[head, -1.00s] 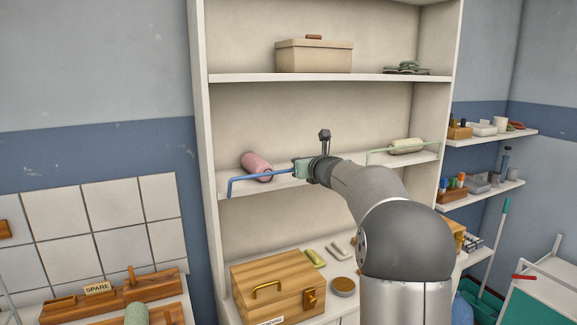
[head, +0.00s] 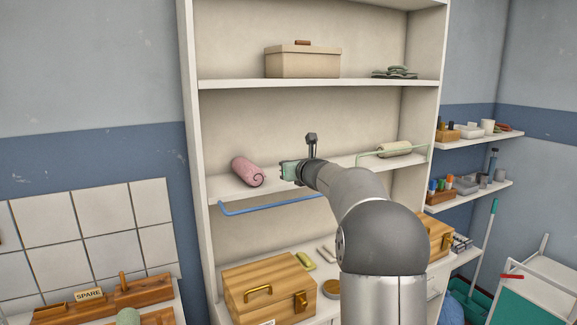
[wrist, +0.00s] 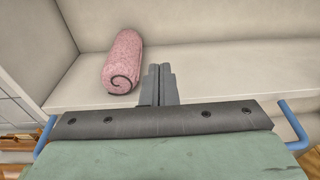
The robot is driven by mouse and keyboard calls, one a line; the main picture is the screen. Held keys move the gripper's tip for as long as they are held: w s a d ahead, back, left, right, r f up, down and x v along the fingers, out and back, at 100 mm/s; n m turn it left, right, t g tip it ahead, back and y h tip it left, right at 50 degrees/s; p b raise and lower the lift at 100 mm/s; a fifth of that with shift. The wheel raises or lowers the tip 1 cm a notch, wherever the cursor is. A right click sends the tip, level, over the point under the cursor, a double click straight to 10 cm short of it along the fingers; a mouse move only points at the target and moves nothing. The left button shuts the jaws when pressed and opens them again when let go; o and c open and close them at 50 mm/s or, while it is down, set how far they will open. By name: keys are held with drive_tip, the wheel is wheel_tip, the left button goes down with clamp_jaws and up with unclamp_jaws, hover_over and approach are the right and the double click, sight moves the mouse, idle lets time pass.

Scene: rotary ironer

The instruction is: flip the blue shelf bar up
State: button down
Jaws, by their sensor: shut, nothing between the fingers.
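The blue shelf bar (head: 265,208) hangs below the front edge of the middle shelf (head: 222,189) in the head view. Its two bent ends show at the left and right in the wrist view (wrist: 293,122), and its middle is hidden behind my gripper's body. My gripper (head: 285,171) is over the shelf's front, above the bar. Its fingers (wrist: 160,72) are shut and empty, pointing in over the shelf. A pink rolled towel (head: 247,171) lies on the shelf left of the fingers, apart from them.
A pale green bar (head: 392,152) stands raised in front of a cream roll (head: 396,149) on the shelf's right part. A wooden box (head: 268,286) stands on the counter below. A beige box (head: 303,62) sits on the shelf above. The shelf between towel and cream roll looks clear.

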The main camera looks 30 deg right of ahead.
idle(0.5)
drive_tip(key=s+f+b, duration=0.5)
drive_tip(key=s+b, duration=0.3)
drive_tip(key=s, duration=0.2)
drive_tip(key=shift+s+f, duration=0.15)
drive_tip(key=shift+f, duration=0.1)
